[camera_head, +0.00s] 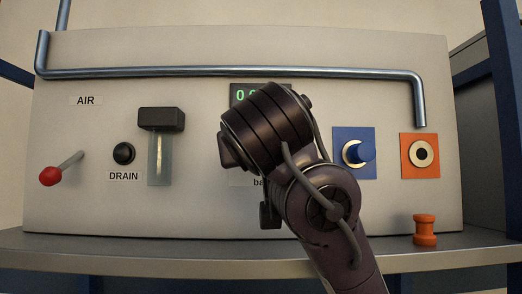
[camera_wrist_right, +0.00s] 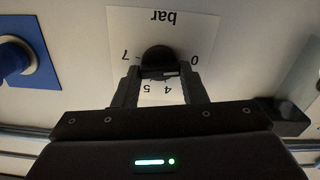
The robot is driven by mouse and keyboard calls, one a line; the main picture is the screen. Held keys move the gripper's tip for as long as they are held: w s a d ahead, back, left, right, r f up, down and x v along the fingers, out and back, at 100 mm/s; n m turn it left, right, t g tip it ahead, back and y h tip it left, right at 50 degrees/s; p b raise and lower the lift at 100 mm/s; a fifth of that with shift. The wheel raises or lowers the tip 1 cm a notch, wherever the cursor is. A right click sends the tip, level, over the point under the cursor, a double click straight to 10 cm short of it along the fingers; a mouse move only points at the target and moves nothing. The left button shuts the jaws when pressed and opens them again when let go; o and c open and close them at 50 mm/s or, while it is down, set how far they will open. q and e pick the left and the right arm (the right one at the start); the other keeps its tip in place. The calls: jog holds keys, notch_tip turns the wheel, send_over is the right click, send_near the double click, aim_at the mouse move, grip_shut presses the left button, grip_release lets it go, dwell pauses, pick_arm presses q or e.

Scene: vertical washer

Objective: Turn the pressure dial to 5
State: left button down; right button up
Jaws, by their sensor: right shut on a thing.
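The pressure dial (camera_wrist_right: 158,58) is a black round knob on a white scale plate (camera_wrist_right: 205,30) marked "bar". The wrist view shows the plate upside down, with 0, 4, 5 and 7 legible around the knob. My right gripper (camera_wrist_right: 158,73) has one finger on each side of the knob and is shut on it. The dial's pointer cannot be made out. In the head view my right arm hides the dial and most of the gripper. A green digital display (camera_head: 240,96) is partly covered; it starts with 0. My left gripper is in neither view.
Left on the panel are a red-tipped lever (camera_head: 52,176), a black DRAIN knob (camera_head: 124,153) and a clear vial (camera_head: 159,158). Right are a blue-plated knob (camera_head: 363,151) and an orange-plated port (camera_head: 421,154). An orange plug (camera_head: 425,230) stands on the shelf. A metal pipe (camera_head: 190,71) crosses above.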

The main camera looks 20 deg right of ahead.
jog(key=shift+d+f+m+b, duration=0.1)
jog(key=shift+f+m+b, duration=0.05)
jog(key=shift+m+b, duration=4.95)
jog(key=shift+d+f+m+b, duration=0.15)
jog(key=shift+m+b, duration=3.35)
jog(key=shift+m, duration=3.2)
jog(key=o, duration=1)
jog(key=shift+s, duration=0.1)
